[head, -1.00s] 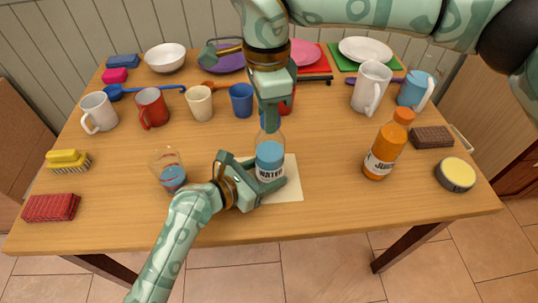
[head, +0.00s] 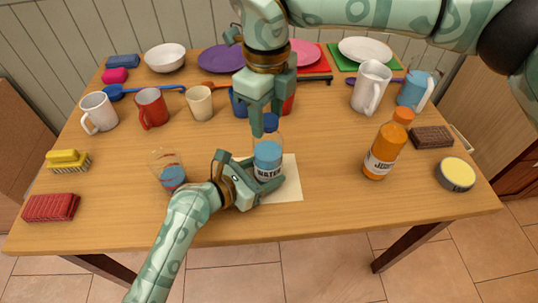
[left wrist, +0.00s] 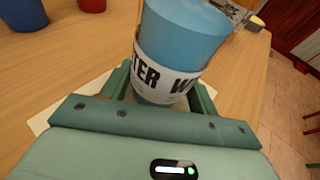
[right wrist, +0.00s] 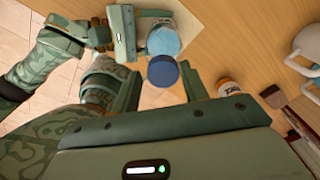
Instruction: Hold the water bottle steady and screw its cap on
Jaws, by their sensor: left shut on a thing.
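The clear water bottle (head: 268,158), with blue water and a WATER label, stands upright on a pale sheet (head: 290,178). My left gripper (head: 262,180) is shut around its lower body; the left wrist view shows the bottle (left wrist: 172,45) between both fingers. The blue cap (head: 270,122) sits at the bottle's top; how tightly it sits cannot be told. My right gripper (head: 265,118) is open just above the cap. In the right wrist view the cap (right wrist: 163,72) lies between and beyond the spread fingers, apart from them.
A glass (head: 168,172) stands left of the bottle, close to my left arm. An orange juice bottle (head: 385,148) stands to the right. Several mugs and cups, such as a blue cup (head: 240,104), stand behind.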

